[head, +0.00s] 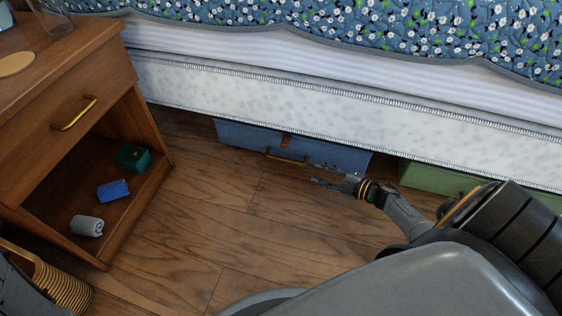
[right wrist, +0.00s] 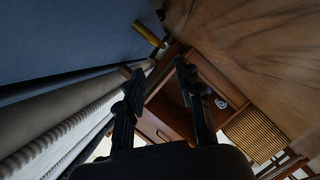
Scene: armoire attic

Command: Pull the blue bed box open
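The blue bed box (head: 241,138) sits under the bed, its front about level with the bed's side. My right gripper (head: 317,174) is open and empty, low in front of the box's right half, just right of the handle. In the right wrist view the open fingers (right wrist: 157,76) point toward the handle (right wrist: 148,33), with the blue box front (right wrist: 65,35) at the upper left. I cannot tell whether they touch the box. My left gripper is not in view.
A green box (head: 435,178) is under the bed at the right, partly behind my arm. A wooden nightstand (head: 120,75) stands at the left, with small items on its open shelf. A wicker basket (head: 55,285) is at lower left. The floor (head: 200,200) before the blue box is clear.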

